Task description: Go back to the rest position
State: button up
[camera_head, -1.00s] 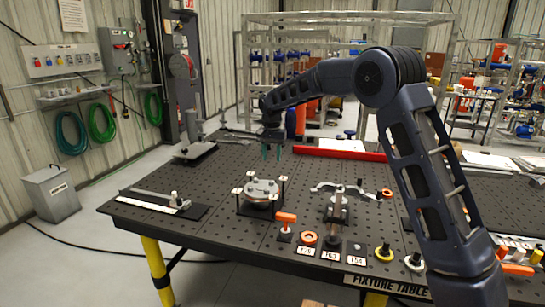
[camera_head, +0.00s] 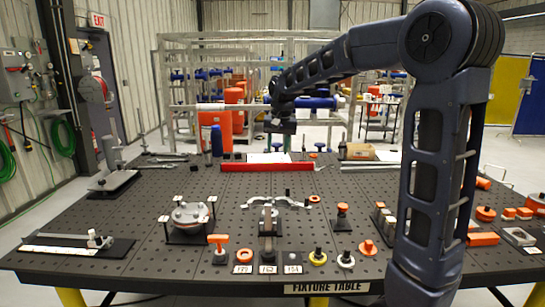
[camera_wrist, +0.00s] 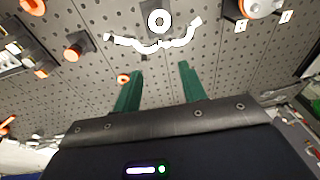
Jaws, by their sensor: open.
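My gripper (camera_head: 279,140) hangs over the far half of the dark perforated fixture table (camera_head: 130,215) in the head view, fingers pointing down. In the wrist view its two green fingers (camera_wrist: 161,75) stand apart with nothing between them. My arm reaches in from the right, its elbow high at the upper right.
A round grey flange piece on a stand (camera_head: 190,215) sits left of the bracket. A red bar (camera_head: 240,167) lies near the gripper. A clamp (camera_head: 113,180) stands at the far left. Orange-topped parts and labelled tags line the front edge. Racks with pipes stand behind the table.

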jog(key=s+d+r+t, duration=0.1)
jog(key=s+d, duration=1.1)
jog(key=d, duration=0.5)
jog(key=s+d+f+t, duration=0.1)
jog(key=s+d+f, duration=0.2)
jog(key=s, duration=0.4)
jog(key=s+d+f+t+h, duration=0.1)
jog(key=s+d+f, duration=0.2)
jog(key=s+d, duration=0.3)
jog(key=shift+s, duration=0.9)
